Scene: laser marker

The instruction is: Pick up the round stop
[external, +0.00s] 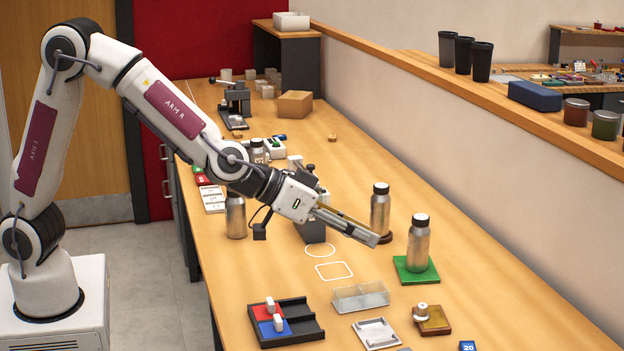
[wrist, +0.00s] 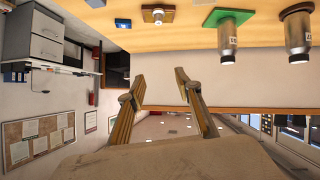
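The likely round stop is a small pale round piece (external: 421,309) on a brown block (external: 437,326) at the front right of the bench; I cannot be sure of its identity. In the wrist view, which is upside down, the round piece (wrist: 158,15) is at the top edge on its wooden block (wrist: 146,14). My gripper (external: 366,235) is above the bench, behind and left of this piece and apart from it. In the wrist view my gripper (wrist: 158,78) has its two fingers spread with nothing between them.
A steel bottle (external: 419,245) stands on a green pad (external: 402,275), and another bottle (external: 380,212) stands close to my fingertips. A clear divided tray (external: 360,298), a white bracket (external: 376,334) and a black tray (external: 313,331) lie near the front.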

